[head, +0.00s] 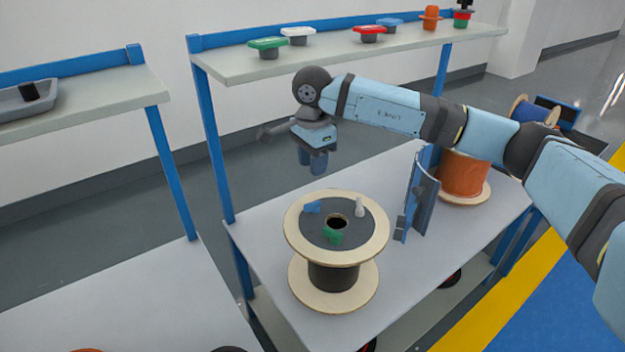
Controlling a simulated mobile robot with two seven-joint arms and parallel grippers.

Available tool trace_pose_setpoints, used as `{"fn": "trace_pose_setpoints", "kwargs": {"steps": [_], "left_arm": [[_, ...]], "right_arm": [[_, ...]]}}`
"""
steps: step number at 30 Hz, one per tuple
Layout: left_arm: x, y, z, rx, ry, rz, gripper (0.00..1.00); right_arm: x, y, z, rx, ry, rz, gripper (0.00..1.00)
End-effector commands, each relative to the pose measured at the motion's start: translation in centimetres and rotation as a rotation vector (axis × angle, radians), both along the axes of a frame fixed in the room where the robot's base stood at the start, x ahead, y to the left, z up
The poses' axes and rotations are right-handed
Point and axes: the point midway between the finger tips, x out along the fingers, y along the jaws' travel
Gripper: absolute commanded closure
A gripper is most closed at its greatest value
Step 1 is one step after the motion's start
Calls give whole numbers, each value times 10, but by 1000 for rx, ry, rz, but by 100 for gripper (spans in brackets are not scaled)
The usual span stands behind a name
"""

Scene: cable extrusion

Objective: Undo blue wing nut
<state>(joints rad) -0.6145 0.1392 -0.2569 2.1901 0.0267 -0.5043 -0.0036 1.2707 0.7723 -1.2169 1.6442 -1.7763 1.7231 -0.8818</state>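The blue wing nut (312,207) sits on the dark round face on top of a wooden cable spool (300,240). It is at the back left of that face. A green wing nut (333,237) is at its front, and a white one (360,205) is at its back right. My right gripper (314,168) points down above and behind the spool, apart from the blue wing nut. Its bluish fingers look close together, and I see nothing between them, but the gap is too small to judge. My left gripper is not in view.
The spool stands on a grey table (265,245). A curved blue panel (418,200) and an orange cable spool (463,175) stand to its right. A raised shelf (345,55) at the back holds several coloured knob-like parts. Free tabletop lies left of the spool.

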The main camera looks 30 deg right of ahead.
Motion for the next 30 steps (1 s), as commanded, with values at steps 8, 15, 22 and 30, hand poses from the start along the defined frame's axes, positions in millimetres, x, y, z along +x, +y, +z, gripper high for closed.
{"fn": "trace_pose_setpoints", "kwargs": {"steps": [8, 15, 22, 30], "left_arm": [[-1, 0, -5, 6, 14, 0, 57], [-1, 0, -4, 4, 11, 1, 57], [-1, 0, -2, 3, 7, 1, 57], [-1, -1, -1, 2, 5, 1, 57]], "right_arm": [[0, 0, 28, 0, 0, 0, 64], [0, 0, 29, 0, 1, 0, 64], [0, 0, 29, 0, 1, 0, 64], [-19, 50, -6, 181, 58, 13, 64]]}}
